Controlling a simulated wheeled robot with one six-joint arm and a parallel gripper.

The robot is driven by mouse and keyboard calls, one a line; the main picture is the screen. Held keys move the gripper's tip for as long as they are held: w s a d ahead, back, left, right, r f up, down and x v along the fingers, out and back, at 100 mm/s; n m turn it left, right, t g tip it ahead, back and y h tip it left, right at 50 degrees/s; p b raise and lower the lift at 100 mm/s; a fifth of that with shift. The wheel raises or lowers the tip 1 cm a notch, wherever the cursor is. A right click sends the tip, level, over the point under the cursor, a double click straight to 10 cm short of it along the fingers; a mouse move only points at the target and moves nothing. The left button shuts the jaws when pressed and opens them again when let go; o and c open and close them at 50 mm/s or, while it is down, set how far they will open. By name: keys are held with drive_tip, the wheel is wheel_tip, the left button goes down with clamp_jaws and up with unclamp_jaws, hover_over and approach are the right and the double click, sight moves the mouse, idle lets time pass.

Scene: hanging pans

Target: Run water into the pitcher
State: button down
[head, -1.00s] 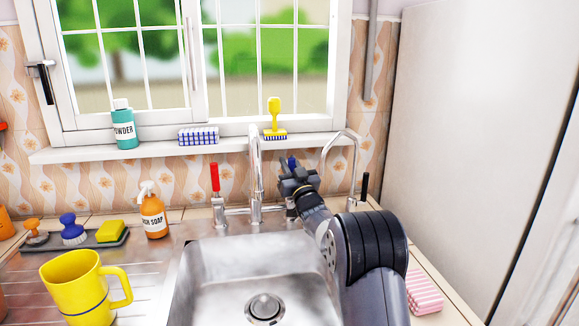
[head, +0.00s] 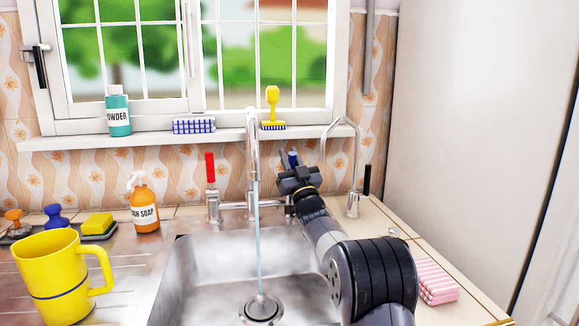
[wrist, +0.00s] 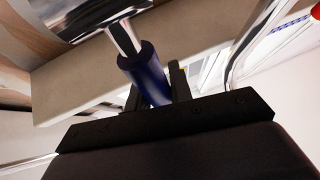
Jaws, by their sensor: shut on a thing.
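The yellow pitcher (head: 54,277) stands upright on the ridged drainboard, left of the sink, with its handle toward the basin. The chrome tap (head: 252,150) stands behind the sink, and a thin stream of water (head: 259,230) falls from it to the drain, well to the right of the pitcher. A red-handled lever (head: 210,168) is left of the spout. My gripper (head: 294,172) is at the right of the tap, shut on the blue tap handle (wrist: 148,80), which shows between the fingers in the wrist view. The pitcher's inside is mostly hidden.
The sink basin (head: 190,277) holds nothing but the stream and drain. An orange soap bottle (head: 144,205) and a yellow sponge (head: 97,224) stand behind the pitcher. A thin curved tap (head: 357,150) is right of my gripper. A pink striped cloth (head: 436,282) lies at the right.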

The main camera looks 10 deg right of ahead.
drive_tip(key=c, duration=1.3)
unclamp_jaws()
drive_tip(key=shift+s+f, duration=0.1)
drive_tip(key=v, duration=1)
drive_tip(key=shift+s+f+b, duration=0.15)
drive_tip(key=shift+s+b, duration=0.05)
drive_tip(key=shift+b, duration=0.1)
drive_tip(key=p+x, duration=0.1)
drive_tip(key=x, duration=1)
drive_tip(key=shift+d, duration=0.1)
drive_tip(key=shift+s+f, duration=0.1)
drive_tip(key=shift+f, duration=0.05)
